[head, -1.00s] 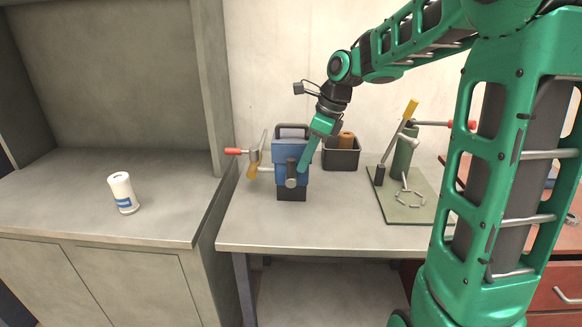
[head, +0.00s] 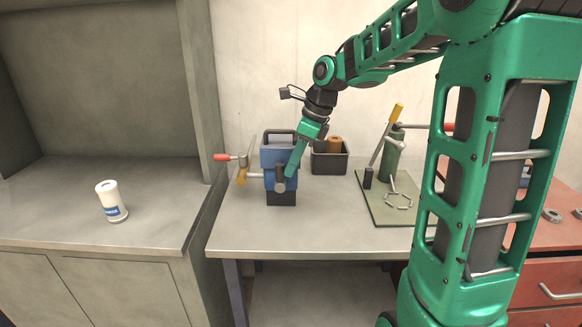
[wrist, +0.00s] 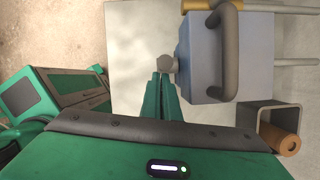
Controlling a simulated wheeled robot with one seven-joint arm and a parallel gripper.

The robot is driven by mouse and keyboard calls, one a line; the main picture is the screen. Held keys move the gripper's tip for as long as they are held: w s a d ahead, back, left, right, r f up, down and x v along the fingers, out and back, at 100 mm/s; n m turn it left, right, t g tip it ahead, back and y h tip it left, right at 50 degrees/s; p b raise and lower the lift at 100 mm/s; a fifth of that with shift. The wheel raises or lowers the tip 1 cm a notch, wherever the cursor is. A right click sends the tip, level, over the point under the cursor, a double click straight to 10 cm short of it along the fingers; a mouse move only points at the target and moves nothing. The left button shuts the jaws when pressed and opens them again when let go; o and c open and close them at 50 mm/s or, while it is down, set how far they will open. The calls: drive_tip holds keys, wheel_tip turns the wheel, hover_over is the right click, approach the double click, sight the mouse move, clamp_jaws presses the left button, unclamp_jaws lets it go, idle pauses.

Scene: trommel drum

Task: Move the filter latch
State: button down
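A blue box-shaped unit (head: 269,155) with a dark carrying handle stands on the grey workbench. A grey round knob or lever end (head: 280,180) sticks out of its front. I cannot tell for sure which part is the filter latch. My gripper (head: 289,174) is low at the unit's front right, beside that knob. In the wrist view, my gripper's two green fingers (wrist: 162,77) lie close together, shut. Their tips are right at the grey knob (wrist: 166,63) beside the blue unit (wrist: 200,60). I cannot tell whether they touch it or have hold of it.
A red-handled crank (head: 222,157) and a yellow-ended lever (head: 242,176) stick out on the unit's left. A dark bin (head: 329,163) with a brown roll stands behind right. A green plate (head: 385,212) with a post stands further right. The bench front is clear.

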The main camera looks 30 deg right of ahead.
drive_tip(key=s+d+f+v, duration=0.1)
drive_tip(key=d+v, duration=0.1)
drive_tip(key=v, duration=0.9)
drive_tip(key=shift+s, duration=0.25)
idle(0.3)
drive_tip(key=s+d+f+n+g+h, duration=0.1)
drive_tip(key=s+f+n, duration=0.4)
drive_tip(key=s, duration=0.4)
drive_tip(key=s+d+f+n+h, duration=0.1)
drive_tip(key=s+f+n, duration=0.4)
drive_tip(key=s+n, duration=0.3)
drive_tip(key=s+d+f+n+g+h, duration=0.1)
drive_tip(key=s+f+n, duration=0.4)
drive_tip(key=s, duration=0.6)
drive_tip(key=shift+f+n+g, duration=0.2)
drive_tip(key=shift+n+g, duration=0.1)
drive_tip(key=shift+n, duration=0.4)
drive_tip(key=shift+d, duration=0.15)
